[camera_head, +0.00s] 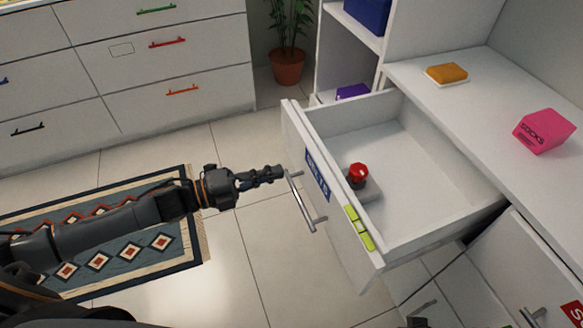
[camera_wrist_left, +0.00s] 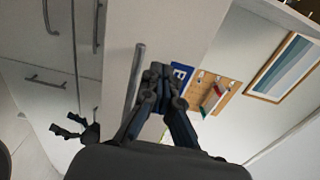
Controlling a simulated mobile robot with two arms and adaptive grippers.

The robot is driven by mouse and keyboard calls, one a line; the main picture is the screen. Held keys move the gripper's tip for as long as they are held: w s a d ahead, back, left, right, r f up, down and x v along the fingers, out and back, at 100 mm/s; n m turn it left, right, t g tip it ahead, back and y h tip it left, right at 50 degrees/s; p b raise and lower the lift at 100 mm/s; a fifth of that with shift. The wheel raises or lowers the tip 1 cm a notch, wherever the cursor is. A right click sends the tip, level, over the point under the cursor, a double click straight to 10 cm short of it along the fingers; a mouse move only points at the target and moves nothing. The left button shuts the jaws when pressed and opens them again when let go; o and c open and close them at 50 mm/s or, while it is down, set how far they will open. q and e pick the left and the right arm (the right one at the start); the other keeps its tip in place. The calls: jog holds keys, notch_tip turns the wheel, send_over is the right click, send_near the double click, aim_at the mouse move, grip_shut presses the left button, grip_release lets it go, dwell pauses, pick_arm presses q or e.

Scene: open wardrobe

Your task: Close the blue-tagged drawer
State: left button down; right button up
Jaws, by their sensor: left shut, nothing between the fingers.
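The blue-tagged drawer (camera_head: 345,212) is pulled out of the wardrobe, with its front facing left in the head view. A blue tag (camera_head: 318,176) and a silver bar handle (camera_head: 300,203) are on its front. In the left wrist view the handle (camera_wrist_left: 136,78) and part of the blue tag (camera_wrist_left: 181,73) show. My left gripper (camera_head: 279,172) is shut and empty, close to the upper end of the handle; I cannot tell if it touches. It also shows in the left wrist view (camera_wrist_left: 160,72).
A red button-like object (camera_head: 358,174) lies inside the drawer, and a yellow-green item (camera_head: 359,228) is on its front. A pink socks box (camera_head: 543,131) and an orange item (camera_head: 447,73) are on the shelf. Floor left of the drawer is free around a patterned rug (camera_head: 115,247).

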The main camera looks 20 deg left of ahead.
aim_at(304, 164)
pick_arm(q)
jog(key=shift+x, duration=2.45)
pick_arm(e)
jog(key=shift+r, duration=0.6)
pick_arm(q)
jog(key=shift+d, duration=0.1)
jog(key=shift+w+d, duration=0.2)
jog(key=x, duration=1.3)
jog(key=b+x, duration=0.2)
jog(key=x, duration=1.1)
jog(key=shift+w+d+f, duration=0.1)
jog(key=shift+d, duration=0.05)
jog(key=shift+w+d, duration=0.15)
jog(key=shift+d, duration=0.05)
jog(key=shift+r, duration=0.3)
pick_arm(e)
notch_tip(304, 164, up, 7)
jog(key=d, duration=0.2)
jog(key=shift+r+t, duration=0.15)
jog(key=shift+t, duration=0.15)
pick_arm(q)
jog(key=shift+r, duration=0.1)
pick_arm(e)
jog(key=shift+s, duration=0.1)
